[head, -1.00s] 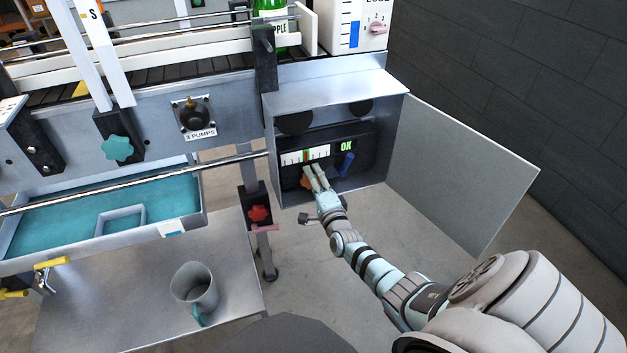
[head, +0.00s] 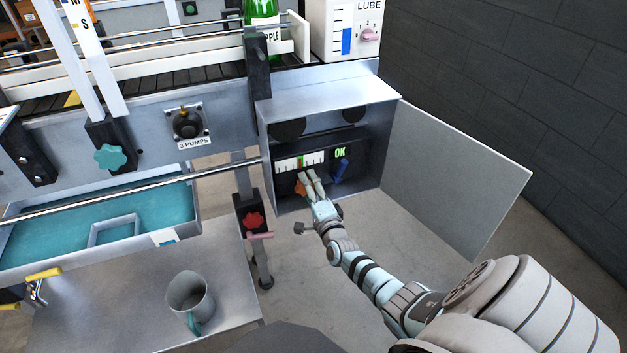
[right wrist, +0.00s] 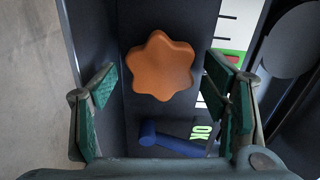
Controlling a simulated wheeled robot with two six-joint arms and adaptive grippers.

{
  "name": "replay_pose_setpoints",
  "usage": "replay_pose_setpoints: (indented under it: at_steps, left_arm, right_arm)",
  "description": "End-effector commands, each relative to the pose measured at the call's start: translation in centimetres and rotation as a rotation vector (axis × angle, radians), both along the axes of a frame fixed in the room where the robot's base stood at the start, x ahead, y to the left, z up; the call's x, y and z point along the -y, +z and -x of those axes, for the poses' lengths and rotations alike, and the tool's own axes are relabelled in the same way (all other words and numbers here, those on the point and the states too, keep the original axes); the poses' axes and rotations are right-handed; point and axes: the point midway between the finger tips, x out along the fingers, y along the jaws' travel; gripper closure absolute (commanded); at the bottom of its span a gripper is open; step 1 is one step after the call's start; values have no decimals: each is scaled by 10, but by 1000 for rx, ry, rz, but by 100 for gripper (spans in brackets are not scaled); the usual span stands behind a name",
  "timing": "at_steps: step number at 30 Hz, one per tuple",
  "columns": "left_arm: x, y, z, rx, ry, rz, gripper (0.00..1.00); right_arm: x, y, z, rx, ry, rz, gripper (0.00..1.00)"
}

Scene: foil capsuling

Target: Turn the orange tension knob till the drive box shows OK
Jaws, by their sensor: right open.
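The orange tension knob (right wrist: 160,66) is star-shaped and sits on the dark panel inside the open drive box (head: 328,92). In the head view only part of the knob (head: 299,187) shows beside my fingers. My right gripper (head: 309,177) is in front of it. In the right wrist view its green-padded fingers (right wrist: 165,98) stand wide apart, one on each side of the knob, with gaps and nothing held. The display (head: 340,153) reads OK in green, and it also shows in the wrist view (right wrist: 201,131). The gauge's red and green marker (head: 300,162) is near mid-scale. My left gripper is out of view.
A blue lever (head: 340,169) is right of the knob. The box's door (head: 455,180) stands open to the right. A red knob (head: 252,220) on a stand is at the lower left. A metal mug (head: 190,293) stands on the table (head: 110,315).

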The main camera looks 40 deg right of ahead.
Motion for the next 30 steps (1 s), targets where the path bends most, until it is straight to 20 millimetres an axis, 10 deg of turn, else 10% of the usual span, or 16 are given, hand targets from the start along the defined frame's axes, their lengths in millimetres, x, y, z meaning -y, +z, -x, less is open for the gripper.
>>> replay_pose_setpoints:
  at_steps: [13,30]
  left_arm:
    - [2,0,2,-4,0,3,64]
    - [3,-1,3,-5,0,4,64]
  right_arm:
    - [-35,-1,99,-4,3,-2,32]
    - [-37,0,106,-2,1,-1,32]
